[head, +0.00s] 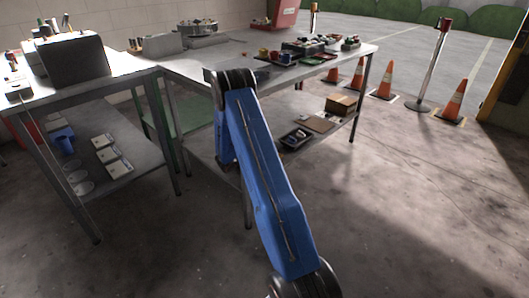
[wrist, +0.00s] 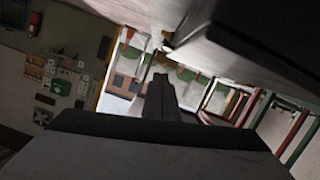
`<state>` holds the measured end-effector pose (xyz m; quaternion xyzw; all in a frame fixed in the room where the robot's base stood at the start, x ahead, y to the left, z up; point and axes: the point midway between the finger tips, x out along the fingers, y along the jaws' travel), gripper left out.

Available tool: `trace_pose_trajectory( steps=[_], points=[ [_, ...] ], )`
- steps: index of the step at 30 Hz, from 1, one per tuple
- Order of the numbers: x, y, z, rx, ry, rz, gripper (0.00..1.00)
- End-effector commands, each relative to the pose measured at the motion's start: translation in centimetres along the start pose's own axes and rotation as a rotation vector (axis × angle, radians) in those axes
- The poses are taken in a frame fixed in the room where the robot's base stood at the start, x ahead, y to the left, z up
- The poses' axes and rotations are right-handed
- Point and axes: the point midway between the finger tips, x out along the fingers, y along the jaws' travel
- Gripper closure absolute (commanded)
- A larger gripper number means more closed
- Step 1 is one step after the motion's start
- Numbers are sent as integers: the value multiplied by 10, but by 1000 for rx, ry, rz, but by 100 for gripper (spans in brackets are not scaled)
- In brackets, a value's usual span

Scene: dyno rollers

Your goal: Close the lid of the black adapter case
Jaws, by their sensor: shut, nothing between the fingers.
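A large dark boxy case (head: 75,60) stands upright on the left table; I cannot tell for sure that it is the adapter case, and its lid cannot be made out. A smaller dark case or tray (head: 304,46) with small items lies on the far table. My gripper (wrist: 160,84) is shut and empty in the wrist view. A dark slab-like thing (wrist: 275,32) is close above and right of it there, apart from the fingertips as far as I can see. In the head view my gripper is hidden behind my blue arm.
The left table (head: 128,78) and far table (head: 215,62) meet near the picture's centre left. A red bin (head: 285,14) stands at the back. Several orange cones (head: 453,103) and a post (head: 434,65) are at right. The floor at right front is clear.

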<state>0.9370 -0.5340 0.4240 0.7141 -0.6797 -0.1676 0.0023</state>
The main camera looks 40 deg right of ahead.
Motion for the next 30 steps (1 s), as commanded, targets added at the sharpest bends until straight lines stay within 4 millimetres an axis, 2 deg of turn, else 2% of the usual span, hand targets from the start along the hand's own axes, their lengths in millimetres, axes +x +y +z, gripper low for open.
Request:
trace_pose_trajectory(
  steps=[5, 15, 19, 24, 30],
  points=[
    [-3, 3, -12, 1, 1, 0, 100],
    [-16, 16, -66, 3, 1, 0, 100],
    [-20, 20, -82, 2, 1, 0, 100],
    [-23, 22, -92, 1, 0, 0, 100],
    [-23, 23, -94, 0, 0, 0, 100]
  ],
)
